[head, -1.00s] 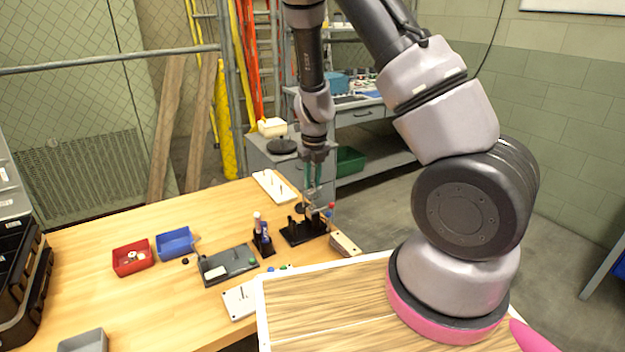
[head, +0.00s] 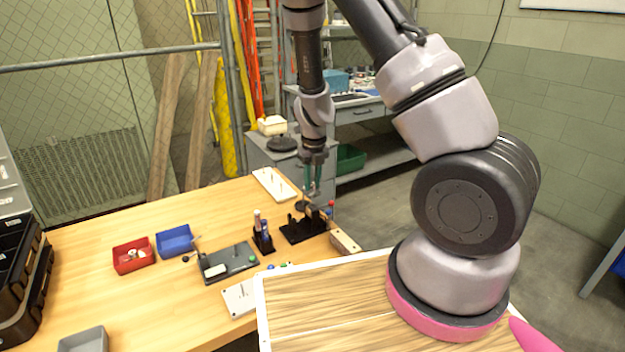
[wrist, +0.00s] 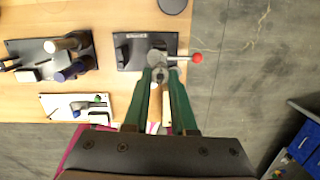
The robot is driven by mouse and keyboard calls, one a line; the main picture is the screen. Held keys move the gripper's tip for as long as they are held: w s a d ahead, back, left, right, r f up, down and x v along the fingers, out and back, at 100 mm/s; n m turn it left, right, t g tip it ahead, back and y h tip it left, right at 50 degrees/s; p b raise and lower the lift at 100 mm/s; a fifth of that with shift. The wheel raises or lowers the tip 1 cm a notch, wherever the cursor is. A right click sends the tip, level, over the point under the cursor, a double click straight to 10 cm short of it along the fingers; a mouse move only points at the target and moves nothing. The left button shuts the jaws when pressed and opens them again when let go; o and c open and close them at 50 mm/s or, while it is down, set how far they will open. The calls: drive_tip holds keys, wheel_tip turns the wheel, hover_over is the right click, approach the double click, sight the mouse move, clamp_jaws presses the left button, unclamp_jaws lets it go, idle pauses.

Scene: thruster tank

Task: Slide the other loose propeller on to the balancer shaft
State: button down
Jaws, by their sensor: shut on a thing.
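My gripper (head: 313,190) points down over the black balancer stand (head: 303,230) at the table's right edge. In the wrist view its green fingers (wrist: 160,75) are closed on a small grey piece, apparently the propeller (wrist: 157,60), at the fingertips. The fingers hide part of it, and I cannot tell whether it is around the shaft or just above it. The labelled balancer base (wrist: 133,52) lies just beyond the fingertips, and a red knob (wrist: 197,57) sticks out to the right of them. The shaft itself is not clear.
Beside the balancer stand upright bottles in a black holder (head: 264,243). A dark grey plate (head: 235,260), red bin (head: 122,262), blue bin (head: 175,234) and white pegged board (head: 264,178) are on the table. A wooden block (head: 344,242) is close at the right.

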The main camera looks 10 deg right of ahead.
sight(312, 193)
drive_tip(key=shift+f, duration=0.35)
idle(0.3)
drive_tip(key=shift+f, duration=0.5)
drive_tip(key=shift+f, duration=0.35)
drive_tip(key=shift+f, duration=0.35)
drive_tip(key=shift+f, duration=0.1)
idle(0.5)
drive_tip(key=shift+f, duration=0.4)
drive_tip(key=shift+f, duration=0.1)
drive_tip(key=c, duration=0.7)
unclamp_jaws()
